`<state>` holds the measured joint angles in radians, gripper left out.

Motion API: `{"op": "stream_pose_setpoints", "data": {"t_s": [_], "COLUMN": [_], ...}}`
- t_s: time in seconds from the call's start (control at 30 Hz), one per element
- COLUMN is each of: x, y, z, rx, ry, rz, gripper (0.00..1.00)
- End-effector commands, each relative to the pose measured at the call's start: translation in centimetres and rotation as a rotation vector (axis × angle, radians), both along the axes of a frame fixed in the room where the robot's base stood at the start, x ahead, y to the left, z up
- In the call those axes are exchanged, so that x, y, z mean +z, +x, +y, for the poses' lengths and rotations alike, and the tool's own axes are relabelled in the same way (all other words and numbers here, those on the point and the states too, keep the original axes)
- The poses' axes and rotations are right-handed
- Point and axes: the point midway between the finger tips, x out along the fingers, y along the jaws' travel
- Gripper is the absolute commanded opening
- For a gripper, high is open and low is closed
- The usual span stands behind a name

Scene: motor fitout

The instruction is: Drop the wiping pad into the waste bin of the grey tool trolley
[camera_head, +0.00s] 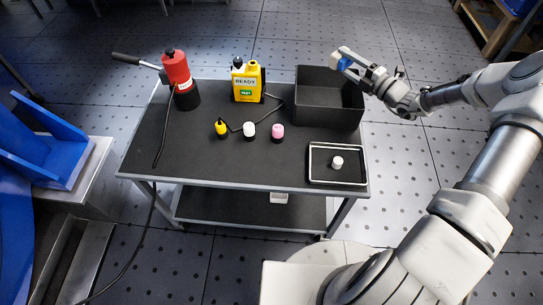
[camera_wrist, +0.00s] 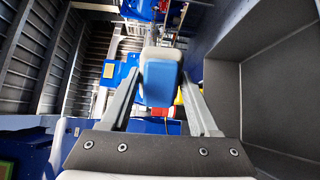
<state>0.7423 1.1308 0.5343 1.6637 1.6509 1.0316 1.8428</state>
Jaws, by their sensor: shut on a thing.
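My gripper (camera_head: 352,66) is shut on the wiping pad (camera_head: 344,64), a small block with a blue face and a pale part. In the wrist view the pad (camera_wrist: 160,83) sits between the two grey fingers of my gripper (camera_wrist: 162,98). The waste bin (camera_head: 328,116) is a dark, open-topped box at the back right of the grey tool trolley (camera_head: 230,170). The gripper and pad appear over the bin's upper right part in the head view, above its rim. Dark bin walls (camera_wrist: 275,85) fill the right side of the wrist view.
A red-and-black tool (camera_head: 178,75) with a lever and a yellow tester (camera_head: 247,83) stand on the trolley. Yellow, white and pink-capped bottles (camera_head: 249,131) stand in front. A framed tray (camera_head: 325,177) holds a small white item. A blue fixture (camera_head: 45,145) is at left.

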Motion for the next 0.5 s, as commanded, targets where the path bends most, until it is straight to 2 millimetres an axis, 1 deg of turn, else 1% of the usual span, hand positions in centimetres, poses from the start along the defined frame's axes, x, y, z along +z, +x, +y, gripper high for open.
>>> {"op": "stream_pose_setpoints", "data": {"t_s": [0.03, 0.2, 0.33, 0.5], "x": [-1.1, -2.9, -3.8, -4.0], "y": [0.0, 0.0, 0.0, 0.0], "z": [0.0, 0.0, 0.0, 0.0], "rx": [0.0, 0.001, 0.001, 0.001], "ry": [0.0, 0.0, 0.0, 0.0], "rz": [0.0, 0.0, -0.001, -0.001], "gripper": [0.17, 0.17, 0.17, 0.17]}}
